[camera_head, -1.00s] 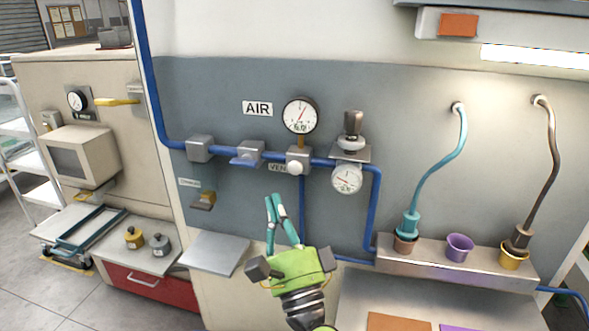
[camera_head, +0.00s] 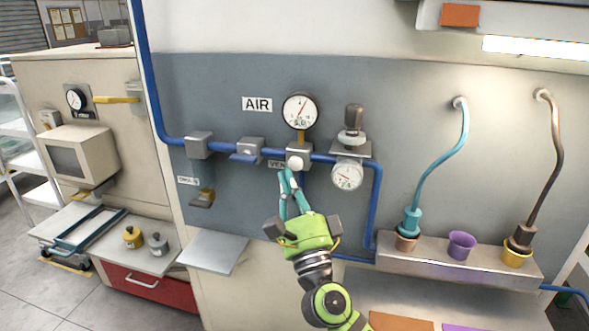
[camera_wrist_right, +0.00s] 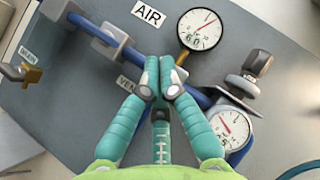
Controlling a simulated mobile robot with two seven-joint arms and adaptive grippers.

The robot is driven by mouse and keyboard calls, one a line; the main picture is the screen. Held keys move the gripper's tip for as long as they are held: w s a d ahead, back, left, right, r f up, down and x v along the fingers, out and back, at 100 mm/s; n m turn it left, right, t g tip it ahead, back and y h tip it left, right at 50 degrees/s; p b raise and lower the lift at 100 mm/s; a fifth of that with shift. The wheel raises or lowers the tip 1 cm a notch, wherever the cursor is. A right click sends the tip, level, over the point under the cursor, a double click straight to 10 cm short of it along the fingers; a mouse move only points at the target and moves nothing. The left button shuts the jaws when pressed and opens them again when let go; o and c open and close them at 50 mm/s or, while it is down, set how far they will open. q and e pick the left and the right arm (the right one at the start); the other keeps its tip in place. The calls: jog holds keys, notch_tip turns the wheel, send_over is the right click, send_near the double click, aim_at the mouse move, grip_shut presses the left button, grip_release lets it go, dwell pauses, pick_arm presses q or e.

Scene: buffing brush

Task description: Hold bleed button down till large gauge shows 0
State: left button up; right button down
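The large gauge (camera_head: 300,111) hangs on the wall panel above the blue air pipe, right of the AIR sign. Its needle points up and to the right, away from upright; it also shows in the right wrist view (camera_wrist_right: 200,29). The round white bleed button (camera_head: 296,163) is on the grey block beneath this gauge. My right gripper (camera_head: 286,173) has its fingertips just below and left of the button; I cannot tell if they touch. In the right wrist view its fingertips (camera_wrist_right: 160,82) are close together, holding nothing, and hide the button. My left gripper is out of view.
A smaller gauge (camera_head: 347,176) and a regulator knob (camera_head: 353,118) sit right of the button. A yellow drain valve (camera_head: 206,195) is at lower left. A steel shelf (camera_head: 213,252) juts out below. Cups and hoses stand at the right.

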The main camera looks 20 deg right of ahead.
jog(key=shift+w+d, duration=0.6)
jog(key=shift+w, duration=0.25)
dwell(0.9)
jog(key=shift+w+d, duration=0.2)
jog(key=shift+w, duration=0.15)
jog(key=shift+w+d, duration=0.3)
jog(key=shift+w, duration=0.1)
dwell(2.2)
jog(key=shift+s+a, duration=0.1)
dwell(2.1)
jog(key=shift+s+a+p, duration=0.3)
jog(key=shift+s+a, duration=0.1)
jog(key=shift+s, duration=0.25)
jog(key=shift+s+a, duration=0.1)
jog(key=shift+s+a+p, duration=0.45)
jog(key=shift+s+a, duration=0.2)
jog(key=shift+s, duration=0.35)
jog(key=shift+s+a+p, duration=0.4)
jog(key=shift+s+a, duration=0.25)
jog(key=shift+s, duration=0.35)
